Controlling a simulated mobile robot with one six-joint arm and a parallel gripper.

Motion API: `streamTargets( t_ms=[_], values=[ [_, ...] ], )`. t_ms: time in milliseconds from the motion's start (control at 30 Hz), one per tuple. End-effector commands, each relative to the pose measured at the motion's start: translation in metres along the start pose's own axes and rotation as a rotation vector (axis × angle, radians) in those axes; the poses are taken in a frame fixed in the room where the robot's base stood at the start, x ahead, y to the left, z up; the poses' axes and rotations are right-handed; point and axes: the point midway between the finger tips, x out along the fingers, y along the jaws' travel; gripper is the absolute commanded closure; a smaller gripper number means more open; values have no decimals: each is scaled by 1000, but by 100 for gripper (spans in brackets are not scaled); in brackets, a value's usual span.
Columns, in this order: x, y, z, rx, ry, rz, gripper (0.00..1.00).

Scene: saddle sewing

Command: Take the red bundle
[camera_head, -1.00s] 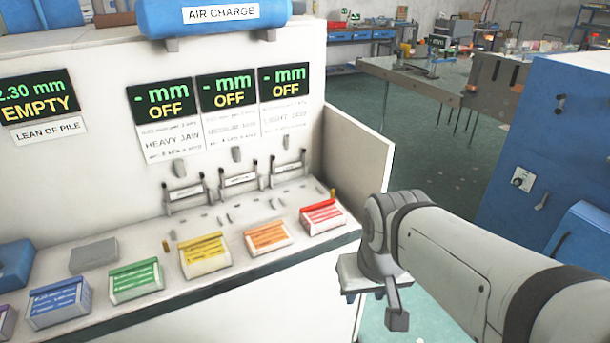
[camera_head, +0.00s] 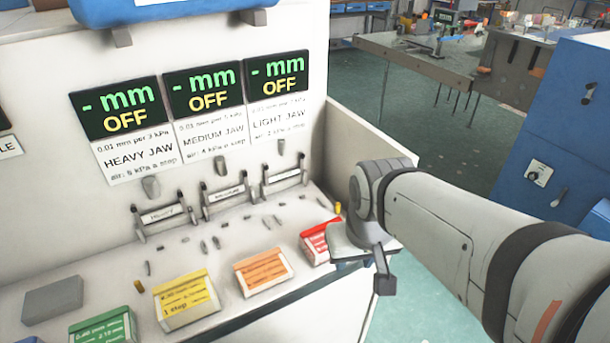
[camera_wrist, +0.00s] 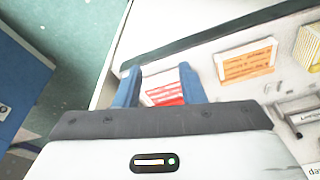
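The red bundle (camera_head: 318,243) with a white label lies at the right end of the row on the white bench top (camera_head: 225,262). In the head view, my gripper (camera_head: 350,263) is at its right side and hides its right edge. In the wrist view, the red bundle (camera_wrist: 166,93) shows between the two blue fingers of my gripper (camera_wrist: 158,70), which stand apart. The gripper is open. I cannot tell whether the fingers are around the bundle or still short of it.
An orange bundle (camera_head: 263,270), a yellow bundle (camera_head: 186,299) and a green bundle (camera_head: 102,330) lie to the left. Small levers (camera_head: 283,172) stand behind. A white side panel (camera_head: 365,150) rises right of the bench top. A blue cabinet (camera_head: 560,120) stands farther right.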

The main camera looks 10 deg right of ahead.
Motion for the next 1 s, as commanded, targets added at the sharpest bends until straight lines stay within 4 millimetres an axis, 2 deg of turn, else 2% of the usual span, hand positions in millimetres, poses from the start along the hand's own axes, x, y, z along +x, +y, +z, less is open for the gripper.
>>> streamTargets(
  t_ms=[233, 333, 433, 633, 867, 1000],
  values=[
    [0, 0, 0, 0, 0, 0, 64],
    [0, 0, -2, 14, -3, 0, 55],
    [-1, -3, -12, 83, -20, -2, 47],
    [6, -4, -56, 479, -98, 21, 31],
    [30, -5, -105, 975, -177, 90, 12],
    [43, -6, -121, 1163, -197, 126, 11]
  ],
)
